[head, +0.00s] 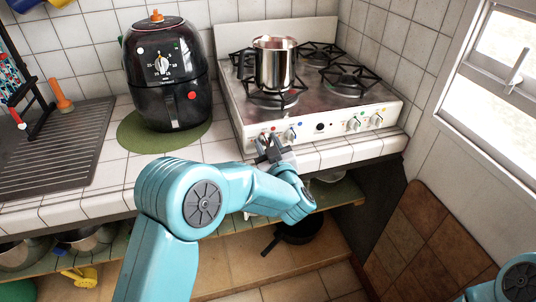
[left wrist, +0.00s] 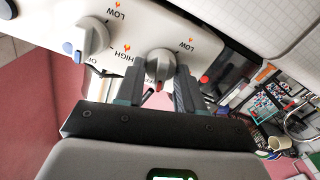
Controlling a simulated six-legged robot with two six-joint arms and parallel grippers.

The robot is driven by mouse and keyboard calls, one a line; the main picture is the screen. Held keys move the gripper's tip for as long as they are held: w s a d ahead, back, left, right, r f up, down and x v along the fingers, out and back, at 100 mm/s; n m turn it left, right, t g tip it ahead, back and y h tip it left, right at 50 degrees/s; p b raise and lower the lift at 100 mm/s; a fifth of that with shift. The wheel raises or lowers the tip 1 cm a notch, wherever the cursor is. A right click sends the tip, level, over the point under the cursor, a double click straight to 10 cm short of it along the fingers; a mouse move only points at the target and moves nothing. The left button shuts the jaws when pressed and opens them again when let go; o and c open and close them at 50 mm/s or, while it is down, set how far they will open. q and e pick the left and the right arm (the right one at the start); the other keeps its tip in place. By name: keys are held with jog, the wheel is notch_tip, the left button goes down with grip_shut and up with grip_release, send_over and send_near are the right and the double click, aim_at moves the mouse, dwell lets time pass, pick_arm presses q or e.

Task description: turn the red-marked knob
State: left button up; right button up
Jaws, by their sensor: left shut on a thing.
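The white stove (head: 312,119) stands on the tiled counter, with a row of knobs along its front panel. In the left wrist view, the red-marked knob (left wrist: 161,66) is pale and round with a red pointer facing the gripper. My left gripper (head: 270,147) is at the left part of the panel and mostly hides this knob in the head view. In the left wrist view, the fingers of my left gripper (left wrist: 159,84) are on either side of the red-marked knob, shut on it. The blue-marked knob (left wrist: 92,38) is beside it. My right gripper is out of view.
A steel pot (head: 274,64) stands on a front-left burner. A black air fryer (head: 165,75) sits on a green mat (head: 135,138) left of the stove. More knobs (head: 354,124) are farther right on the panel. A shelf with pans (head: 300,230) is below the counter.

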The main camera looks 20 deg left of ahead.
pick_arm(q)
jog(key=shift+f+n, duration=0.15)
jog(key=shift+n, duration=0.15)
jog(key=shift+r, duration=0.2)
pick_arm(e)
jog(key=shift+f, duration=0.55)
pick_arm(q)
jog(key=o, duration=1)
jog(key=shift+s, duration=0.1)
